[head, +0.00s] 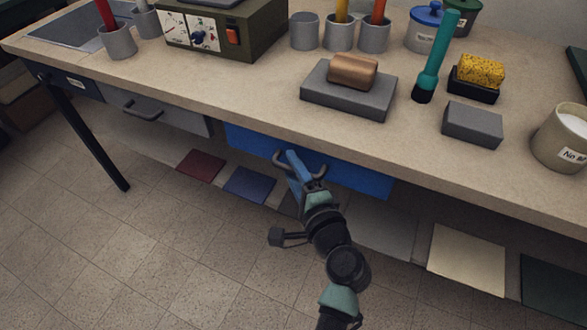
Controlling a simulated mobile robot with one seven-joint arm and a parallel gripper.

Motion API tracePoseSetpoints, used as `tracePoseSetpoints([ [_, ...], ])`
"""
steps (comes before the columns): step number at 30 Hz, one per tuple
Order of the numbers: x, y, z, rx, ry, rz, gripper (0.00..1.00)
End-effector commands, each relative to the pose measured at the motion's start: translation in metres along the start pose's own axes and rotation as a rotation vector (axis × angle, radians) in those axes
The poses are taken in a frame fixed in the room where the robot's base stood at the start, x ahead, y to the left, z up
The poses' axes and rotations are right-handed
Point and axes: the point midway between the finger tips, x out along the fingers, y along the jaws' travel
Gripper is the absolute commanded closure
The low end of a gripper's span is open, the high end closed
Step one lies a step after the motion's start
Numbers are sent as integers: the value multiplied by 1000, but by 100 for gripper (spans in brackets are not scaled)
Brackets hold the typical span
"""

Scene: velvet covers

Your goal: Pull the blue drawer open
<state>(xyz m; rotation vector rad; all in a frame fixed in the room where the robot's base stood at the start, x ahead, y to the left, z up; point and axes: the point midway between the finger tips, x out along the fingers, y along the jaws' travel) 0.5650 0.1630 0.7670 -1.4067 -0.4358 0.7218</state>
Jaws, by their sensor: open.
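The blue drawer (352,178) sits under the front edge of the workbench, with its front face showing. Its dark curved handle (279,160) spans the middle of the front. My gripper (293,160) is at the handle, reaching up from below, and its blue finger part overlaps the handle in the head view. The jaws are open. My gripper hides part of the handle and drawer front, and I cannot tell whether the fingers touch the handle or straddle it.
A grey drawer (160,112) with its own handle is to the left. The benchtop (230,95) holds a grey block (348,92), a teal-handled tool (436,60), a sponge (480,72) and cups. Coloured panels lie on the low shelf below. The tiled floor (130,250) in front is clear.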

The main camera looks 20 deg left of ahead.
Motion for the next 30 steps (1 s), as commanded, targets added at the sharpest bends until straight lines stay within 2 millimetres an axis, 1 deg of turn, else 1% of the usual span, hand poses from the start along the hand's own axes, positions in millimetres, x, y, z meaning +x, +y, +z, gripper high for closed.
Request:
tracePoseSetpoints([
  [4, 0, 0, 0, 0, 0, 0, 53],
  [5, 0, 0, 0, 0, 0, 0, 55],
  [6, 0, 0, 0, 0, 0, 0, 62],
  [8, 0, 0, 0, 0, 0, 0, 73],
  [12, 0, 0, 0, 0, 0, 0, 98],
  [13, 0, 0, 0, 0, 0, 0, 100],
  [30, -1, 0, 0, 0, 0, 0, 100],
])
